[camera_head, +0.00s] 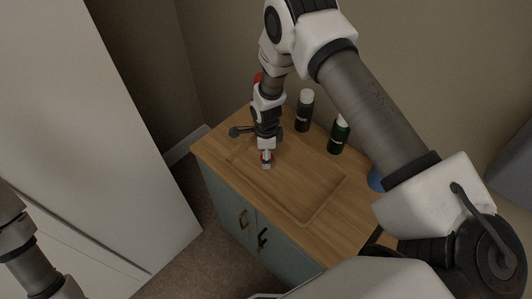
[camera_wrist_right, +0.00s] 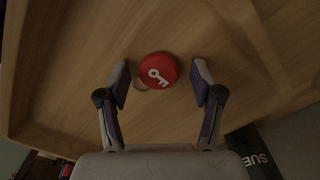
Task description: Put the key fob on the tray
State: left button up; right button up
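The key fob (camera_wrist_right: 158,69) is a red disc with a white key symbol, seen in the right wrist view with a small ring at its lower left edge. It appears to lie on the wooden tray (camera_wrist_right: 18,62), whose raised rim shows at the left. In the head view the tray (camera_head: 300,221) is a shallow rectangle on the cabinet top. My right gripper (camera_wrist_right: 165,83) is open, with one finger on each side of the fob and gaps between. In the head view this gripper (camera_head: 266,158) points down over the tray's far left part. My left gripper is out of view.
A dark bottle with a white cap (camera_head: 304,112) and a dark green bottle (camera_head: 338,136) stand behind the tray. A blue object (camera_head: 376,180) is partly hidden by my right arm. The wooden cabinet top (camera_head: 338,238) ends at its front edge.

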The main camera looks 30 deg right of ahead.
jog(key=shift+r, duration=0.35)
notch_tip(320, 180, up, 12)
jog(key=b, duration=0.3)
jog(key=shift+f, duration=0.15)
